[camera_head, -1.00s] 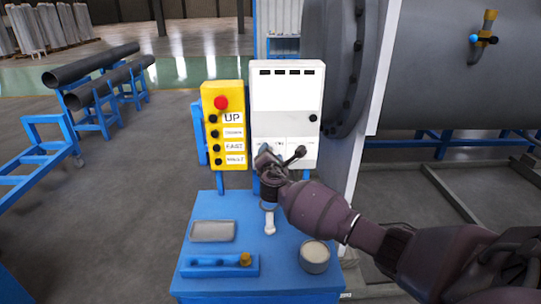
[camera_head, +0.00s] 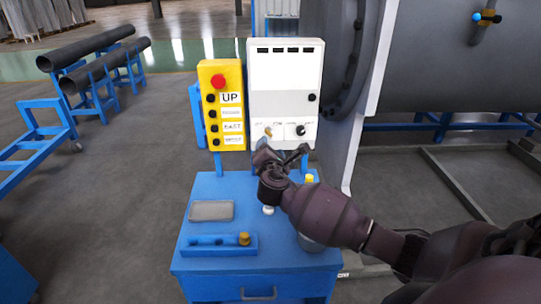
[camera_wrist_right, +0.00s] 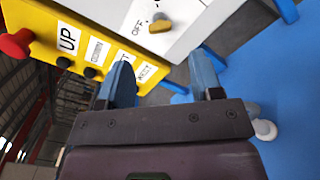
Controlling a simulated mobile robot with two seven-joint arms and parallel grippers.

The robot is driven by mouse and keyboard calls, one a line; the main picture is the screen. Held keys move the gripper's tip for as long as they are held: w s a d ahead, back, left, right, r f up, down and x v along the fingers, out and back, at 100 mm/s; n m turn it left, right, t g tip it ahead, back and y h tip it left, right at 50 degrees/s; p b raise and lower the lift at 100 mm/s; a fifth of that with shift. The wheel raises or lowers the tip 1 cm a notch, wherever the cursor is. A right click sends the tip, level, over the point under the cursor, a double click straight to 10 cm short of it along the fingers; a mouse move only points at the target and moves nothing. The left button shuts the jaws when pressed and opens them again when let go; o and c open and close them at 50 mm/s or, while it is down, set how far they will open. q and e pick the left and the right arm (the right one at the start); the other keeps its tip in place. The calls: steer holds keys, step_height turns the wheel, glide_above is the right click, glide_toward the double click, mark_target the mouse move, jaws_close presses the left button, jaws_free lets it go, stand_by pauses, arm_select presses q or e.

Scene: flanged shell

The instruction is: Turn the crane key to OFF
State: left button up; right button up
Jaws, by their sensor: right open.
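The crane key (camera_head: 268,131) is a small brass-yellow handle on the lower left of the white control box (camera_head: 286,90). It also shows in the right wrist view (camera_wrist_right: 160,26), beside a label reading OFF; I cannot tell exactly which mark it points at. My right gripper (camera_head: 266,149) is just below the key in the head view. In the right wrist view its two blue-grey fingers (camera_wrist_right: 163,68) are spread, with nothing between them, and the key lies beyond their tips, apart from them. My left gripper is not in view.
A black knob (camera_head: 301,130) sits right of the key. A yellow button box (camera_head: 221,105) with a red button stands close on the left. A large flanged shell (camera_head: 425,60) is at right.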

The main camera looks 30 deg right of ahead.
steer(key=shift+v, duration=1.1)
steer(key=s+a+f+m+y, duration=0.6)
steer(key=a+f+m+y, duration=0.3)
steer(key=a+m+y, duration=0.15)
steer(key=s+f+m+g+b, duration=0.1)
steer(key=s+f+m, duration=0.3)
steer(key=s+f, duration=0.4)
steer(key=s+f+m+g+h+b, duration=0.1)
steer(key=s+f+m, duration=0.4)
steer(key=s, duration=1.1)
step_height(320, 180, down, 4)
steer(key=shift+r+g, duration=0.1)
steer(key=shift+g, duration=0.7)
